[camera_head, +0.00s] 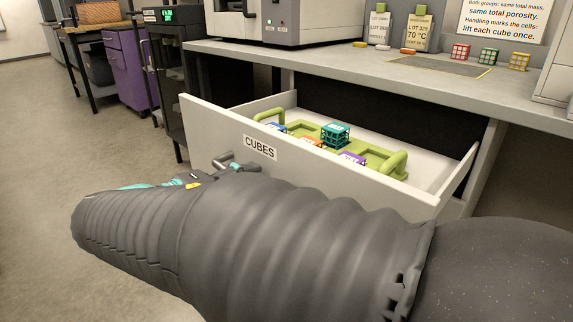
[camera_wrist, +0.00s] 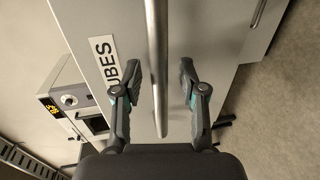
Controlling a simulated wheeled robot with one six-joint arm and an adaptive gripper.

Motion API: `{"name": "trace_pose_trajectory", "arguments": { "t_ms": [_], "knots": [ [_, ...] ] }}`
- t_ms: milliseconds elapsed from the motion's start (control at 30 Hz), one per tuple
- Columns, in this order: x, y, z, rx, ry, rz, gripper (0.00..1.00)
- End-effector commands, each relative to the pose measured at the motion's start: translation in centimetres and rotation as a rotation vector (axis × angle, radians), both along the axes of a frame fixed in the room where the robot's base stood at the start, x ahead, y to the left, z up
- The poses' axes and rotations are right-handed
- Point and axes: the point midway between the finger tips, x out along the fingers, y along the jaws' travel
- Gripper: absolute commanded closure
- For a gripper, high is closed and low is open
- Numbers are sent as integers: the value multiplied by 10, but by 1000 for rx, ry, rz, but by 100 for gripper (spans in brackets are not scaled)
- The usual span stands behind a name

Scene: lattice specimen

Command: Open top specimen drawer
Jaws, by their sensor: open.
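The specimen drawer (camera_head: 310,168) labelled CUBES is pulled well out from under the bench, and its inside shows. Its metal bar handle (camera_head: 222,158) on the front is partly hidden by my arm in the head view. In the wrist view the bar (camera_wrist: 157,30) runs lengthwise between the two fingers of my gripper (camera_wrist: 159,75). The fingers are apart, with a gap visible on each side of the bar. Inside the drawer lies a green tray (camera_head: 397,163) with raised handles, holding a teal lattice cube (camera_head: 336,134) and blue, orange and purple pieces.
The bench top (camera_head: 300,55) above carries a white machine (camera_head: 275,22), tags and small red, green and yellow cubes. A dark cabinet (camera_head: 172,75) and a purple drawer unit (camera_head: 130,65) stand to the left. Open floor (camera_head: 60,130) lies left of the drawer.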

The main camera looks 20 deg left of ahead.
Motion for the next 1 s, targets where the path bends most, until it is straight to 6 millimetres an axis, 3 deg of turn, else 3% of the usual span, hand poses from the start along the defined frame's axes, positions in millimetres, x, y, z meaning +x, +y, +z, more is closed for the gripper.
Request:
{"name": "trace_pose_trajectory", "arguments": {
  "t_ms": [167,600,800,1000],
  "knots": [
    [-13,8,3,1,0,3,59],
    [-85,44,19,0,1,3,59],
    [-101,52,23,-1,0,1,59],
    [-105,54,24,-1,0,0,59]
  ]
}}
